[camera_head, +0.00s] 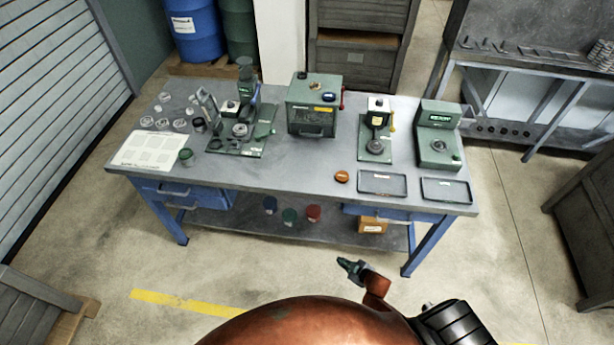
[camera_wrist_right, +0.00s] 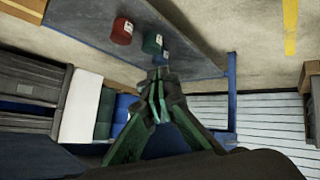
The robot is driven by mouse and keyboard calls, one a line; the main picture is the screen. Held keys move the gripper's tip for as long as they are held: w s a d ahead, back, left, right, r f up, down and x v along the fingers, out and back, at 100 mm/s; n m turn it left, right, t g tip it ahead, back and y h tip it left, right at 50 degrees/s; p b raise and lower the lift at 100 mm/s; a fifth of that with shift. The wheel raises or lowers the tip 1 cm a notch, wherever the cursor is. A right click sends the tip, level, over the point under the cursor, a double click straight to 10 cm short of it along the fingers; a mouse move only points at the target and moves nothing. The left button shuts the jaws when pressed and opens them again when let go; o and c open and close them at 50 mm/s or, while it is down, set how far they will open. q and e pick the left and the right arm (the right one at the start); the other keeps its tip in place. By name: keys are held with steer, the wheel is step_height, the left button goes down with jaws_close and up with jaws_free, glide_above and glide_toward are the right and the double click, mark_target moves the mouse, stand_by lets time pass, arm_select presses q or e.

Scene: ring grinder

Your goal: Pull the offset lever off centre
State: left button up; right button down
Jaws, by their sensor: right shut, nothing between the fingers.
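Several small green machines stand on the grey workbench (camera_head: 310,160). The left machine (camera_head: 236,140) has a blue lever (camera_head: 254,104) standing up at a tilt. The green box machine (camera_head: 313,108) has a red handle (camera_head: 342,97) on its right side. The smaller machine to its right (camera_head: 376,135) has a yellow-tipped lever (camera_head: 392,122). I cannot tell from the pictures which of these is the offset lever. My right gripper (camera_head: 346,265) is below and in front of the bench, far from all levers. Its fingers, close in the right wrist view (camera_wrist_right: 158,100), are shut and empty. My left gripper is out of view.
Two dark trays (camera_head: 382,183) (camera_head: 446,190) and an orange knob (camera_head: 341,176) lie at the bench front right. A white sheet (camera_head: 150,150) lies front left. A red tin (camera_wrist_right: 122,31) and a green tin (camera_wrist_right: 151,42) sit on the lower shelf. The floor before the bench is clear.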

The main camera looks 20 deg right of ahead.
steer(key=s+f+m+g+h+b, duration=0.1)
steer(key=s+f+m+g, duration=0.1)
steer(key=s+f, duration=0.55)
steer(key=s+f+m+g+h, duration=0.15)
steer(key=s+f, duration=0.35)
steer(key=s, duration=0.5)
arm_select(q)
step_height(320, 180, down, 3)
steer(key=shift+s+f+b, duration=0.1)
steer(key=shift+b, duration=0.65)
arm_select(e)
steer(key=s+a+f+m+g, duration=0.1)
steer(key=s+f, duration=0.3)
steer(key=s, duration=0.8)
steer(key=s+a+f+m+g, duration=0.1)
steer(key=s+f+g, duration=0.3)
steer(key=s, duration=0.8)
steer(key=shift+a, duration=0.7)
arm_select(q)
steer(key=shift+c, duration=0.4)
arm_select(e)
steer(key=shift+y, duration=0.25)
